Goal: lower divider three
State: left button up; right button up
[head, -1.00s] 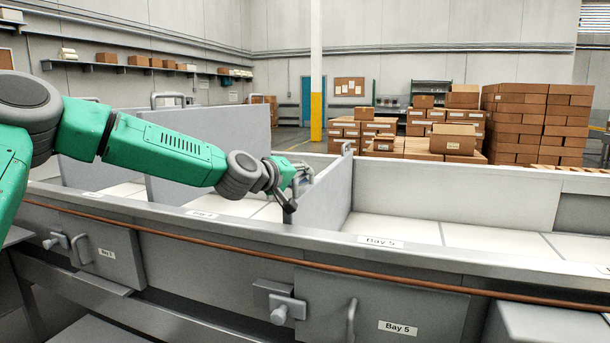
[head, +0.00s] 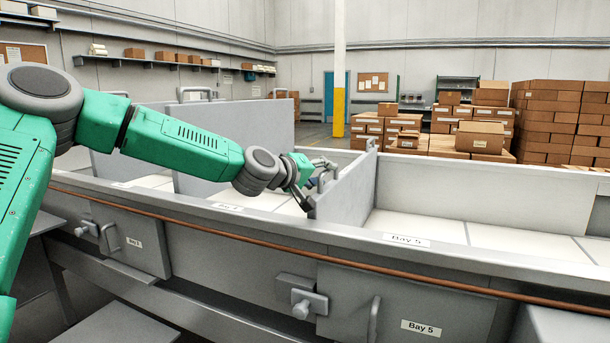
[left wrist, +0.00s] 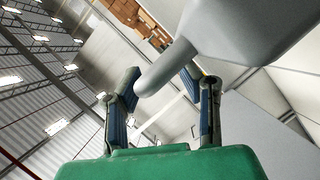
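A grey divider panel (head: 349,190) stands between the bay labelled Bay 5 and the bay to its left, with a handle on its top edge. Its top is lower than that of the grey panel (head: 262,137) farther left, which also has a top handle (head: 196,93). No number shows on either panel. My left gripper (head: 318,183) is by the left face of the nearer divider. In the left wrist view its two fingers (left wrist: 166,112) are apart, with a rounded grey bar (left wrist: 168,68) in front of and between them. I cannot tell whether they touch it. My right gripper is out of view.
The trough's front rail (head: 330,230) runs across, with a brown pipe (head: 250,245) below it. Front doors with latches (head: 302,302) and handles stick out under the rail. Bay 5 (head: 430,225) is open with a pale floor. Stacked cartons (head: 560,125) stand far behind.

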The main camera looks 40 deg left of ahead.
pick_arm(q)
jog(key=v, duration=1)
jog(key=shift+a, duration=0.15)
jog(key=shift+s+f, duration=0.1)
jog(key=shift+f, duration=0.05)
